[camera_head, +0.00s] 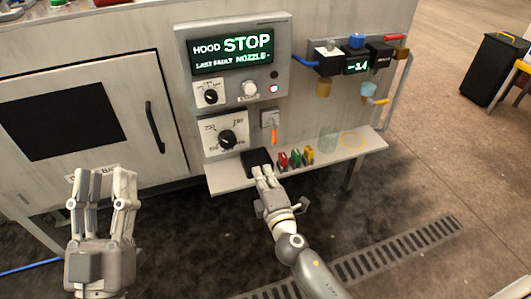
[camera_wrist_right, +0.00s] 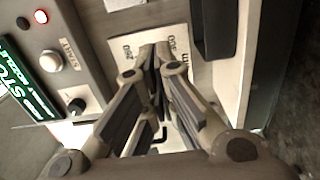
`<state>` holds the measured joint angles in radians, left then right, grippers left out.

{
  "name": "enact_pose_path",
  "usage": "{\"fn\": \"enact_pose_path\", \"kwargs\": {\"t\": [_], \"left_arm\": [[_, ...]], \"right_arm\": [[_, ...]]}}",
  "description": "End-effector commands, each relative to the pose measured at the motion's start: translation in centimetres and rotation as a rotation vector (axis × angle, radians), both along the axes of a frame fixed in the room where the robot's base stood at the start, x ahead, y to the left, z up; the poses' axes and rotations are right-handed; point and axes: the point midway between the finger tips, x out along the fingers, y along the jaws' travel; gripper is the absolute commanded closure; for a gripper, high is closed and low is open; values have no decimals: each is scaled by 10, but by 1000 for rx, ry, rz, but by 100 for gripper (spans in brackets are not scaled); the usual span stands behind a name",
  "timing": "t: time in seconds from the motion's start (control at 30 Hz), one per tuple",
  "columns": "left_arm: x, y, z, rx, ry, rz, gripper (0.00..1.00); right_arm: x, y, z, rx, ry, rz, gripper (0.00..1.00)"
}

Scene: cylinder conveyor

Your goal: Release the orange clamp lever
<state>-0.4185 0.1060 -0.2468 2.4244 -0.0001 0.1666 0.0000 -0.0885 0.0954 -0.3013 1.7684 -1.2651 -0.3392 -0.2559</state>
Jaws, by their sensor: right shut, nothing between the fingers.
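The orange clamp lever (camera_head: 273,136) hangs down under a small grey clamp block (camera_head: 270,118) on the machine front. My right gripper (camera_head: 263,172) is below and slightly left of the lever, apart from it, in front of the dark box on the shelf. In the right wrist view its fingers (camera_wrist_right: 157,52) are shut and empty, pointing toward a white dial plate (camera_wrist_right: 180,40). I cannot make out the orange lever in that view. My left gripper (camera_head: 102,178) is open and empty at the lower left, far from the lever.
A dial (camera_head: 226,137) and a display panel reading "HOOD STOP" (camera_head: 232,50) are left of and above the lever. The shelf (camera_head: 235,180) carries a black box (camera_head: 256,160), red, green and yellow items (camera_head: 295,157) and a clear cup (camera_head: 328,143). Air fittings (camera_head: 355,60) are at upper right.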

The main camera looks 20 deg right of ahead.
Motion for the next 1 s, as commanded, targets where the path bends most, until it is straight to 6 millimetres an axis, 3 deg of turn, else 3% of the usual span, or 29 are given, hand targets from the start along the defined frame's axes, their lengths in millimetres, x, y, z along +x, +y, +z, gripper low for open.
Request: {"fn": "enact_pose_path", "kwargs": {"t": [0.27, 0.67, 0.8, 1.0], "left_arm": [[-2, 0, 2, -5, -21, -1, 60], [-31, 3, 32, -72, -243, -14, 60], [-30, 3, 32, -69, -236, -14, 60], [-32, 4, 33, -71, -243, -14, 60]], "right_arm": [[34, -1, 1, -1, -3, 0, 100], [100, -2, -1, 1, -1, 0, 100], [104, -25, 0, -3, 0, -2, 100], [107, -38, 0, 0, 0, 1, 100]]}}
